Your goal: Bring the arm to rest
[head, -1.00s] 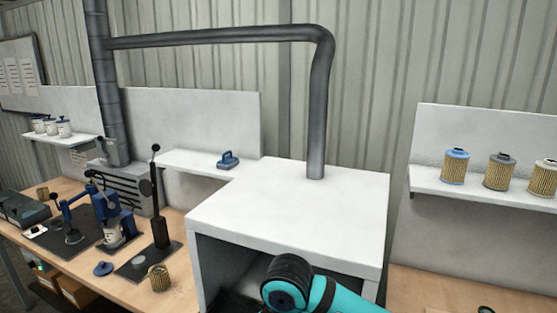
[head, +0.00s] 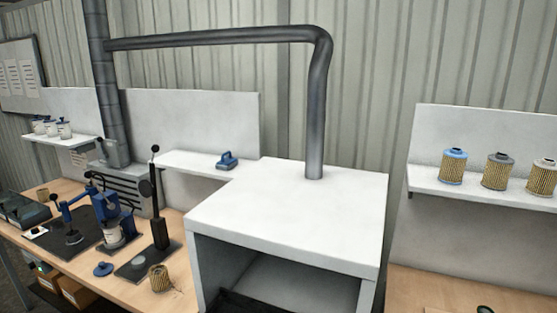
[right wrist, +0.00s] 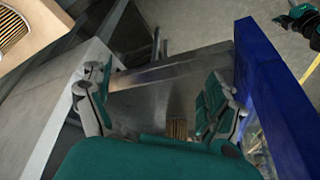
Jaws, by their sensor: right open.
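My right gripper (right wrist: 165,105) shows in the right wrist view with its two green-padded fingers apart. I see nothing held between them; a grey metal surface (right wrist: 150,98) and a small ribbed tan piece (right wrist: 177,128) show beyond the gap. Neither gripper is in the head view. The teal arm is out of the head view now.
A white hood (head: 290,215) stands mid-bench with an open front. A filter cartridge (head: 159,279) and a blue cap (head: 103,269) are on the wooden bench. Several cartridges stand on the right shelf (head: 480,193). A blue panel (right wrist: 275,90) is close right of my right gripper.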

